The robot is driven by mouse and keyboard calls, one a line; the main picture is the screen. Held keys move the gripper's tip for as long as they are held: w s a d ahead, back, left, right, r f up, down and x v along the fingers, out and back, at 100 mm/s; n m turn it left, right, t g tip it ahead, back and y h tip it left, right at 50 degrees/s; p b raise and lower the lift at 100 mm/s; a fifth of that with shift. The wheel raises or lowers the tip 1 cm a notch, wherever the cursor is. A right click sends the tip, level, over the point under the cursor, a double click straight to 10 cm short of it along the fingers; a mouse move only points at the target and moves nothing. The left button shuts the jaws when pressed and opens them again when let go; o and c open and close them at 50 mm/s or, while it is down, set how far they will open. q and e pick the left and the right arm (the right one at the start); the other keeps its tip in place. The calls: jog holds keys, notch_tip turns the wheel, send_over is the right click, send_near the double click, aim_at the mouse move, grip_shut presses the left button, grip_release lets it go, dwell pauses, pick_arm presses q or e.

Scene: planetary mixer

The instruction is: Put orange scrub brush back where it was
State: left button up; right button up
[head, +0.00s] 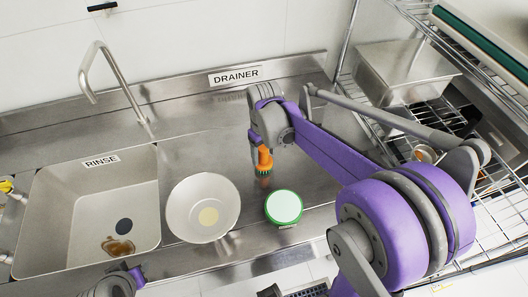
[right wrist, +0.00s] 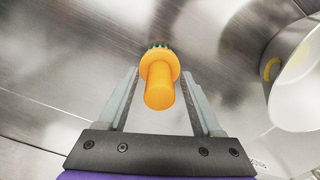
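The orange scrub brush (head: 264,158) is upright, green bristles down, over the steel drainer surface (head: 330,178) behind the green-rimmed round item. My right gripper (head: 259,150) reaches down over it from above. In the right wrist view the brush's orange handle (right wrist: 159,88) lies between the two fingers (right wrist: 160,80), with a narrow gap visible on each side, so the gripper looks open around it. Whether the bristles touch the surface is unclear. Part of my left arm's end shows at the bottom left of the head view; its fingertips cannot be made out.
A white bowl (head: 185,212) and a green-rimmed round item (head: 284,207) stand near the counter's front edge. The rinse sink (head: 58,215) with a brown stain is at left, its faucet (head: 108,68) behind. A wire rack (head: 505,205) with a metal bin (head: 400,70) is at right.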

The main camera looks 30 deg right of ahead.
jog(key=shift+r, duration=0.1)
notch_tip(320, 180, up, 11)
jog(key=shift+r+p, duration=0.1)
jog(key=shift+p, duration=0.25)
jog(key=shift+r, duration=0.3)
jog(key=shift+s+a, duration=0.15)
jog(key=shift+s, duration=0.05)
jog(key=s+a+f+t, duration=0.1)
jog(key=s+a+f, duration=0.1)
jog(key=s+f, duration=0.1)
jog(key=s+a+f+m+t, duration=0.1)
jog(key=s+a+f+t, duration=0.1)
jog(key=s, duration=0.4)
jog(key=s+a+f+t, duration=0.2)
jog(key=s+f, duration=0.3)
jog(key=shift+a+m, duration=0.2)
jog(key=shift+m, duration=0.2)
jog(key=shift+a+f+t, duration=0.1)
jog(key=shift+f+t, duration=0.05)
jog(key=shift+t, duration=0.15)
